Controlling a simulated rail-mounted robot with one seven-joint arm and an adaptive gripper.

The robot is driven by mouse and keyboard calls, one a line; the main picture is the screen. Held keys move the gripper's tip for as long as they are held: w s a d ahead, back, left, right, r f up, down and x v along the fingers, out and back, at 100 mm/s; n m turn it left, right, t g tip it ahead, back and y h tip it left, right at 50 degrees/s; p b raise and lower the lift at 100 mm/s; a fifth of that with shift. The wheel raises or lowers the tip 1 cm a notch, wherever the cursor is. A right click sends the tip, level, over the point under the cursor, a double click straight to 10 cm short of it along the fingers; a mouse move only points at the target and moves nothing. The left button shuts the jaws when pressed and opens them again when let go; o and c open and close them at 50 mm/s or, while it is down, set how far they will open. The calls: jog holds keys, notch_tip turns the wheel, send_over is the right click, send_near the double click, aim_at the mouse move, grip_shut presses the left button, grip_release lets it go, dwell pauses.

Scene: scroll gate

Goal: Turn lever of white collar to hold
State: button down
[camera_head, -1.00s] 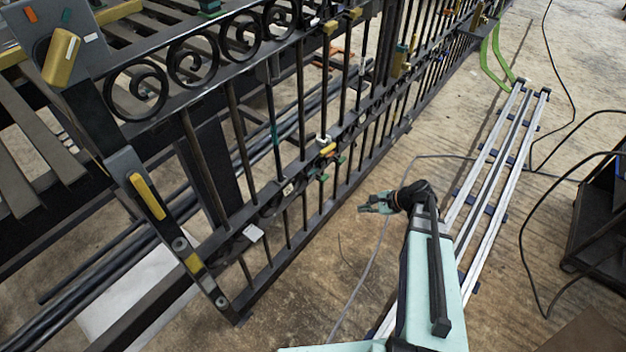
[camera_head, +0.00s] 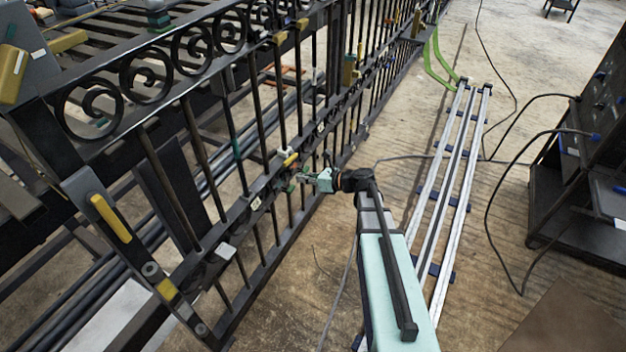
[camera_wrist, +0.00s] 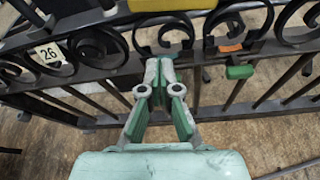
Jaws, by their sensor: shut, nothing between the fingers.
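My gripper (camera_head: 306,178) is beside the gate's mid-height rail with scrolls, its fingers pointing at the rail. In the wrist view its fingertips (camera_wrist: 160,64) are together, with nothing between them, in front of a scroll. A small white piece (camera_head: 282,153), which may be the white collar, sits on a gate bar just above the rail, up and left of the fingertips. A yellow piece (camera_head: 290,160) is next to it. In the wrist view a yellow bar (camera_wrist: 170,4) crosses the top edge and a green piece (camera_wrist: 240,72) hangs right of the fingers. I cannot make out the lever's position.
A white tag reading 26 (camera_wrist: 48,54) and an orange piece (camera_wrist: 230,48) are on the scroll rail. Silver rails (camera_head: 452,180) run along the floor at right. A dark cabinet (camera_head: 570,190) with cables stands further right. Open floor lies between gate and rails.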

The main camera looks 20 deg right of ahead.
aim_at(291, 160)
jog(key=shift+w+a+r+b, duration=0.45)
jog(key=shift+w+a+r, duration=0.7)
jog(key=shift+w+r, duration=0.25)
jog(key=shift+p, duration=0.35)
